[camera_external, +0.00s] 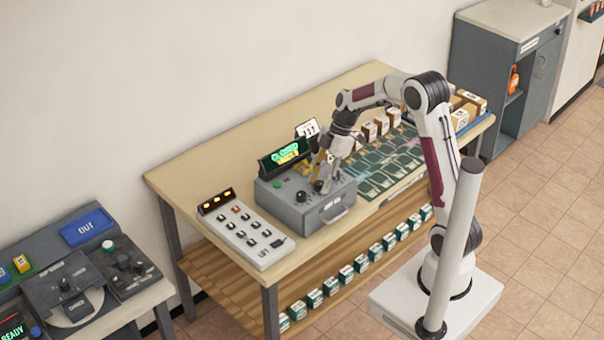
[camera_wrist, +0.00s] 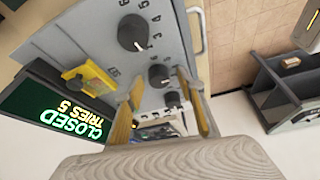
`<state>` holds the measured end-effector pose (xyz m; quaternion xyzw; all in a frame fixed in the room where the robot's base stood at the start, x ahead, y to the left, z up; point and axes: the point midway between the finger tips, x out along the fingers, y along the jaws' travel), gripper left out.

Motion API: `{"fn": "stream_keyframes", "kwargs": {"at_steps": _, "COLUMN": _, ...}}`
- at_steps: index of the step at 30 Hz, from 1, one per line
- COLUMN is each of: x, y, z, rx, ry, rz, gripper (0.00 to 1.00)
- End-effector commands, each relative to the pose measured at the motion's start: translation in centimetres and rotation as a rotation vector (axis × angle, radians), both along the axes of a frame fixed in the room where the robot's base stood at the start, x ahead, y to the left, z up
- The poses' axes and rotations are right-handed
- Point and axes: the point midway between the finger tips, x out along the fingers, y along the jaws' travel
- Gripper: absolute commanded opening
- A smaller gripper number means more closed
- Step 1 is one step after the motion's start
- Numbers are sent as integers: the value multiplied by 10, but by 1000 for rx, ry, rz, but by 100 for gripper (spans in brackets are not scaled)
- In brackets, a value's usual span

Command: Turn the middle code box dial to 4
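The grey code box (camera_external: 309,214) stands on the table, with a front handle and a row of black dials on top. In the wrist view, a near dial (camera_wrist: 132,33) has numbers around it. The middle dial (camera_wrist: 159,76) lies between my fingertips in the picture, and another dial (camera_wrist: 172,99) is beyond it. My gripper (camera_wrist: 160,82) is open, with its two yellowish fingers apart. I cannot tell whether they touch the dial or which number it points to. In the external view, my gripper (camera_external: 322,178) is low over the box top and hides part of it.
The box's screen (camera_wrist: 52,108) reads CLOSED, TRIES 5. A yellow part (camera_wrist: 88,79) sits beside it. A white keypad panel (camera_external: 246,232) stands left of the box; green cards (camera_external: 390,160) and small boxes (camera_external: 370,132) lie to its right.

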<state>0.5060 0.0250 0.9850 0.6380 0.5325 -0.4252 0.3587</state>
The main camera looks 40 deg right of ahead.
Motion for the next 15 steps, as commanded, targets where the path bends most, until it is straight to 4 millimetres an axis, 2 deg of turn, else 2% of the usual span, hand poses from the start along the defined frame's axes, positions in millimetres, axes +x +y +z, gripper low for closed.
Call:
{"fn": "stream_keyframes", "kwargs": {"at_steps": 8, "x": 0, "y": 0, "z": 1, "rx": 1, "ry": -1, "rz": -17, "gripper": 39}}
{"fn": "stream_keyframes", "kwargs": {"at_steps": 15, "x": 0, "y": 0, "z": 2, "rx": 2, "ry": 2, "rz": -98, "gripper": 39}}
